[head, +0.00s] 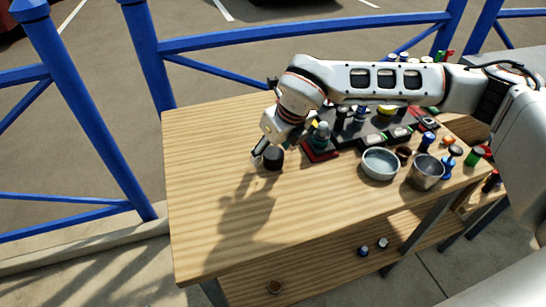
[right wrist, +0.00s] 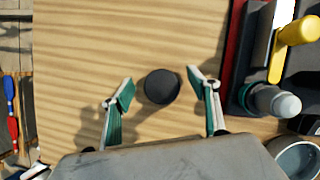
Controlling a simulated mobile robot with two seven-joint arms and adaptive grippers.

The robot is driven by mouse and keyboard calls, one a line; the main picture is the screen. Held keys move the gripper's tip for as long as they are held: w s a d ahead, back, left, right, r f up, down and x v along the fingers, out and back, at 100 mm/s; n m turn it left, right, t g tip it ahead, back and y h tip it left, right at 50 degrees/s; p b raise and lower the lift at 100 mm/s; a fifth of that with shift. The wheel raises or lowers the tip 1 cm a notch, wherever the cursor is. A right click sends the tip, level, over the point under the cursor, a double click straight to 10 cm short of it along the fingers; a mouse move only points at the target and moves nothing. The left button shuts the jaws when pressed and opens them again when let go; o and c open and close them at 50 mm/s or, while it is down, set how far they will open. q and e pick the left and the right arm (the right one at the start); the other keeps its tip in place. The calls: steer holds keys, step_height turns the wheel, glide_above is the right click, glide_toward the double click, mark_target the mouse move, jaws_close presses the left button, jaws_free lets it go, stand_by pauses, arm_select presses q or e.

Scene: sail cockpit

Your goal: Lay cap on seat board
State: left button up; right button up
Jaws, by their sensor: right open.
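A round black cap (head: 273,158) sits on the pale wooden board (head: 225,225), near its left part. I take this board to be the seat board. In the right wrist view the cap (right wrist: 161,87) shows as a dark disc on the wood grain (right wrist: 80,60). My right gripper (head: 263,156) is low over the board at the cap. Its fingers (right wrist: 162,84) are open on either side of the cap, with a gap on both sides. My left gripper is not in view.
Two metal bowls (head: 380,176) and several small bottles and tools crowd the right side. The board's front left is clear. A blue railing (head: 215,45) runs behind.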

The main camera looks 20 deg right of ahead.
steer(key=shift+w+f, duration=0.15)
steer(key=shift+f, duration=0.3)
steer(key=c, duration=1.2)
steer(key=shift+r, duration=0.1)
